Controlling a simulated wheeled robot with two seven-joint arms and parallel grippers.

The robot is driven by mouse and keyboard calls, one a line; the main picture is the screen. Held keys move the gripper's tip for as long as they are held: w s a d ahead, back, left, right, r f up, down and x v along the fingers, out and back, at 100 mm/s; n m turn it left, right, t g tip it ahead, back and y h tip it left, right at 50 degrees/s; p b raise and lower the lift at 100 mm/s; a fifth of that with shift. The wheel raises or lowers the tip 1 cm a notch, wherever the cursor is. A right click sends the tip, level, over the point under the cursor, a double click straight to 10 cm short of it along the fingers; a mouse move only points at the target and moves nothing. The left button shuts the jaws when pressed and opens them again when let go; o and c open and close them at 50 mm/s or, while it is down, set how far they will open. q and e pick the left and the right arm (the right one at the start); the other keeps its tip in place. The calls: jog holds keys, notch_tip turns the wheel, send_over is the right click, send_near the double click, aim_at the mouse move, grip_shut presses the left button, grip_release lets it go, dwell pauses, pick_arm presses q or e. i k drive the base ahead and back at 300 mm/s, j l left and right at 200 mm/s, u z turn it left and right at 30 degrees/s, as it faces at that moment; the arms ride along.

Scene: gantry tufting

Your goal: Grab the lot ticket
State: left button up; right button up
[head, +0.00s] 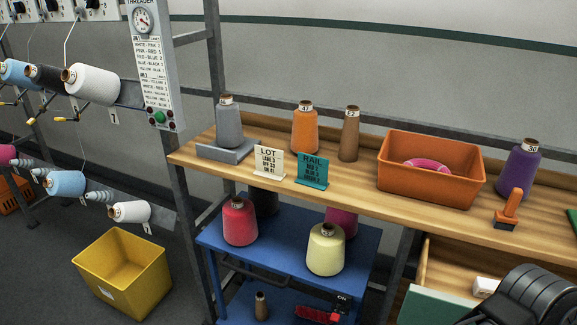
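The lot ticket (269,161) is a small cream card headed "LOT" with dark printed lines. It stands upright near the front edge of the wooden shelf (360,184), left of centre in the head view. A teal card headed "RAIL" (312,172) stands just to its right. A grey cone on a grey block (227,150) is behind it to the left. Nothing covers the ticket's face. A dark ribbed part of my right arm shows at the bottom right, far from the ticket. I see no fingertips of either gripper.
An orange cone (305,129), a brown bare tube (349,134), an orange bin (430,171) and a purple cone (520,170) share the shelf. Below is a blue cart (282,264) with several cones. A yellow bin (124,272) stands on the floor at left. An open drawer (450,270) is lower right.

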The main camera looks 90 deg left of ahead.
aim_at(269, 161)
jog(key=u, duration=0.45)
jog(key=j+u, duration=0.1)
jog(key=u, duration=1.2)
jog(key=i+u, duration=0.1)
jog(key=u, duration=1.2)
jog(key=z, duration=0.45)
jog(key=i+j+z, duration=0.1)
jog(key=z, duration=0.4)
jog(key=j+z, duration=0.65)
jog(key=z, duration=0.3)
jog(key=j+z, duration=0.25)
jog(key=z, duration=0.2)
jog(key=k+j+z, duration=0.1)
jog(key=j, duration=0.35)
jog(key=k+j+z, duration=0.15)
jog(key=j, duration=0.25)
jog(key=k+j+z, duration=0.1)
jog(key=j, duration=0.3)
jog(key=k+j+z, duration=0.15)
jog(key=k+j, duration=0.15)
jog(key=i+l, duration=0.1)
jog(key=l, duration=0.25)
jog(key=j, duration=0.25)
jog(key=k+j, duration=0.15)
jog(key=j, duration=0.15)
jog(key=u, duration=0.05)
